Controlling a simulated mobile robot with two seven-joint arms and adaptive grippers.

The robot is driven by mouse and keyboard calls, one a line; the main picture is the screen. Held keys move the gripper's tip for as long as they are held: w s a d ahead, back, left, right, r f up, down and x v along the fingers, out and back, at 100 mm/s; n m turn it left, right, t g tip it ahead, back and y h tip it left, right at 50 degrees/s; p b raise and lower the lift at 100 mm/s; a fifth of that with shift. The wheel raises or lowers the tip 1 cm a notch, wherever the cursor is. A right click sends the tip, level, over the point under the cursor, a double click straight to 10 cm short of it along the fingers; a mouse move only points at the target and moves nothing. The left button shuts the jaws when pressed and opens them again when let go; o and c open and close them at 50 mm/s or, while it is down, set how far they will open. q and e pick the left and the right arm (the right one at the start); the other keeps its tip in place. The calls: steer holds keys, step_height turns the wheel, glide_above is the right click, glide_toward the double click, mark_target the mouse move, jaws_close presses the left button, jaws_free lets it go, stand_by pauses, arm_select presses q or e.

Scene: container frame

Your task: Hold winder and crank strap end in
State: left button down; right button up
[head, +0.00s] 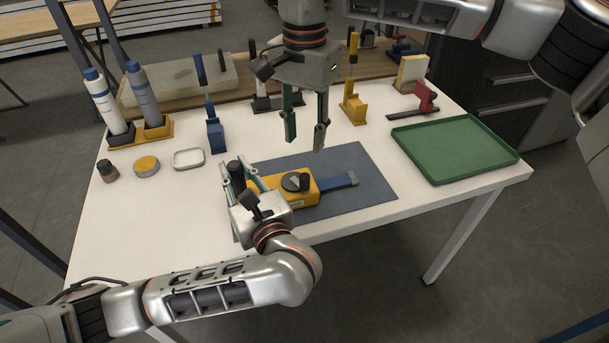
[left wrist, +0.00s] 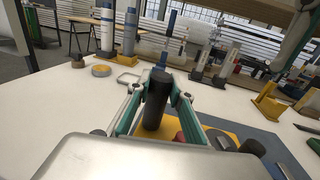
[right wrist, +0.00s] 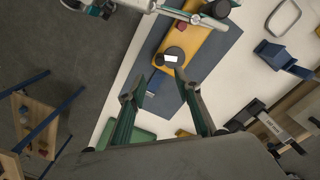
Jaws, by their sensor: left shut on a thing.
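The yellow winder (head: 308,197) lies on the blue-grey mat, with a dark round crank (head: 293,182) on top. It also shows in the right wrist view (right wrist: 183,42). A blue strap end (head: 338,183) sticks out of its right side and lies along the mat. My left gripper (head: 238,172) is shut on the upright black handle (left wrist: 156,100) at the winder's left end. My right gripper (head: 304,144) is open and empty above the mat, pointing down; in its wrist view the crank and strap end lie beyond its fingertips (right wrist: 158,87).
The mat (head: 365,170) covers the table's front middle. A green tray (head: 455,150) stands at right.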

mark_target(304, 175)
step_height(304, 175, down, 12)
steer(key=n, duration=0.2)
steer(key=shift+r+n, duration=0.1)
steer(key=shift+n, duration=0.3)
jaws_close()
stand_by(0.3)
